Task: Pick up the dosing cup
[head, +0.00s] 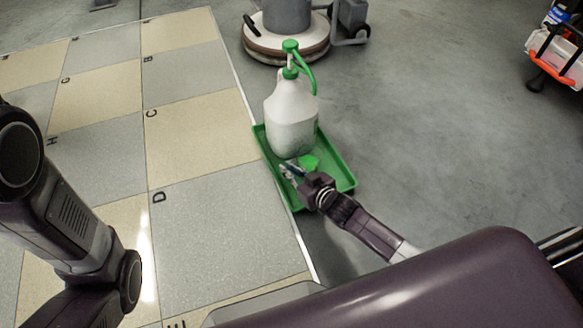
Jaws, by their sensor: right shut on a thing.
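The dosing cup (308,162) is a small bright green piece at the green tray (339,172), just in front of the white jug. My right gripper (293,168) reaches in from the lower right over the tray and is shut on the dosing cup. The gripper and its wrist hide part of the cup, and its exact shape is too small to tell. I cannot tell whether the cup touches the tray. My left arm shows at the left edge, but its gripper is out of view.
A white jug (292,118) with a green pump top stands upright on the tray. A floor machine (287,40) stands behind it. An orange and white cart (556,58) is at the upper right.

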